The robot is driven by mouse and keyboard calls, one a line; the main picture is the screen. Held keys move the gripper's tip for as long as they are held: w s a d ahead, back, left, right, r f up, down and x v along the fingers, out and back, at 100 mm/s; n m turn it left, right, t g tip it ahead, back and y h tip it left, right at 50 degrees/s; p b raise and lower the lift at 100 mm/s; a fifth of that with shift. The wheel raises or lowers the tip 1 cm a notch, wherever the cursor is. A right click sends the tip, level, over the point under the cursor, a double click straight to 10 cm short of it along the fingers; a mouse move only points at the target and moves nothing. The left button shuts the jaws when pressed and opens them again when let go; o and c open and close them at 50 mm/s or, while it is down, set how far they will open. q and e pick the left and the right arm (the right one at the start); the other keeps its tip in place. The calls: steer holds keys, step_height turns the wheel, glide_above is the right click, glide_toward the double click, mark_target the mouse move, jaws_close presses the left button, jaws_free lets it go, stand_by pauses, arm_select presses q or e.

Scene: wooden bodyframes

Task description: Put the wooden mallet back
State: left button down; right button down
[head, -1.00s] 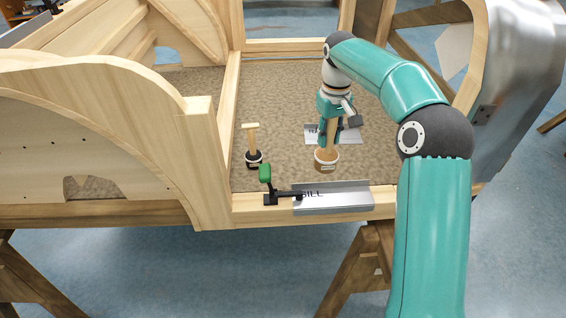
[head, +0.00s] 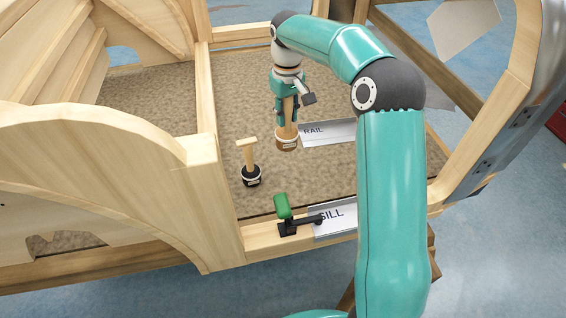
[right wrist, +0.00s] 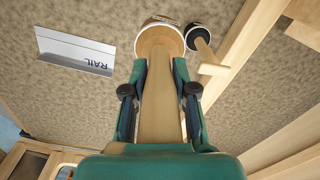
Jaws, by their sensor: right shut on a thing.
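My right gripper (head: 288,100) is shut on the upright handle of the wooden mallet (head: 288,137), whose wide, round lower end hangs downward with a dark band and a small label. In the right wrist view the mallet's pale shaft (right wrist: 160,105) lies between the two fingers of my right gripper (right wrist: 160,80). The mallet is over the brown carpeted floor, left of the RAIL plate (head: 328,131). I cannot tell whether its lower end touches the floor. My left gripper is not in view.
A smaller T-shaped wooden tool (head: 249,157) with a dark labelled base stands close by, left and nearer. A green-handled clamp (head: 283,207) and the SILL plate (head: 335,220) are on the front beam. Carpet is clear behind.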

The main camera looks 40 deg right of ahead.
mark_target(287, 129)
step_height(287, 129, down, 17)
steer(key=shift+f, duration=0.15)
steer(key=shift+s+f, duration=0.1)
stand_by(0.4)
steer(key=c, duration=0.9)
jaws_free()
step_height(287, 129, up, 12)
steer(key=shift+r, duration=0.1)
